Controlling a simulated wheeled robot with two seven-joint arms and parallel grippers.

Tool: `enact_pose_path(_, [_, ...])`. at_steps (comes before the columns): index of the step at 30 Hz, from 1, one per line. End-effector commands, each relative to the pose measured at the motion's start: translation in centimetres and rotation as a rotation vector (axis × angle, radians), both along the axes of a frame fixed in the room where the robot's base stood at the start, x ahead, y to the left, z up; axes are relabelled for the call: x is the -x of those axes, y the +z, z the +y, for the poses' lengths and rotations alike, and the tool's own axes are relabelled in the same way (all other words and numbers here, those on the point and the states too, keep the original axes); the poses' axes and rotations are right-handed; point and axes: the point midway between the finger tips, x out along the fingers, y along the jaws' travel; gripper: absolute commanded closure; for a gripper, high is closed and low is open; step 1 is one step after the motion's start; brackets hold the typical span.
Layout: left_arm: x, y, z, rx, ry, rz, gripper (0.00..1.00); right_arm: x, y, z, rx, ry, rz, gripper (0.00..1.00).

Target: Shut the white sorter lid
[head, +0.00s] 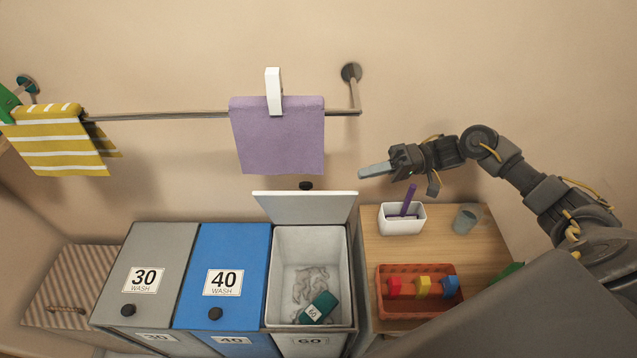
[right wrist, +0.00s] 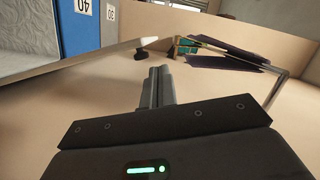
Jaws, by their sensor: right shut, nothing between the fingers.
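The white sorter lid (head: 305,207) stands raised at the back of the white bin (head: 337,290), with its dark knob (head: 306,185) showing just above its top edge. The bin's open top shows a greyish crumpled cloth (head: 311,284) and a dark green item (head: 318,307) marked 60 inside. My right gripper (head: 362,172) is shut and empty, to the right of the lid and a little above it, apart from it. In the right wrist view its closed fingers (right wrist: 158,85) point ahead, with a pale panel edge, likely the lid (right wrist: 75,62), to their left. My left gripper is out of view.
The grey lid (head: 160,260) and blue lid (head: 235,250) to the left are down. A wooden side table (head: 440,250) holds a white cup (head: 402,219) with a purple item, a grey tumbler (head: 467,219) and an orange crate (head: 420,312). A purple towel (head: 278,140) hangs from the rail (head: 170,115).

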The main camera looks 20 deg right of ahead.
Motion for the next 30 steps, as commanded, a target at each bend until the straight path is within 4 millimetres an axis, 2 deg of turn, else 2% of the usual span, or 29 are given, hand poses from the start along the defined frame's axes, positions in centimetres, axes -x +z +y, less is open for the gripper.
enact_pose_path(1, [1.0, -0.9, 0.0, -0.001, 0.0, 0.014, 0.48, -0.1, -0.8, 0.1, 0.0, 0.001, -0.001, 1.0])
enact_pose_path(4, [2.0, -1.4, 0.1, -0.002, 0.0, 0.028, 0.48, -0.2, -1.2, 0.2, -0.001, 0.005, -0.003, 1.0])
enact_pose_path(11, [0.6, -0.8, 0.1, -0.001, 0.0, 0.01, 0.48, -0.5, -1.0, 1.2, -0.003, 0.014, -0.002, 1.0])
enact_pose_path(24, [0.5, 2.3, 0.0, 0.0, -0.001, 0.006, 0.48, -1.6, -1.4, 8.0, -0.003, 0.013, -0.003, 1.0])
enact_pose_path(30, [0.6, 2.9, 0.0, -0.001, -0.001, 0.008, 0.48, -1.9, -1.8, 9.9, 0.0, 0.009, -0.002, 1.0])
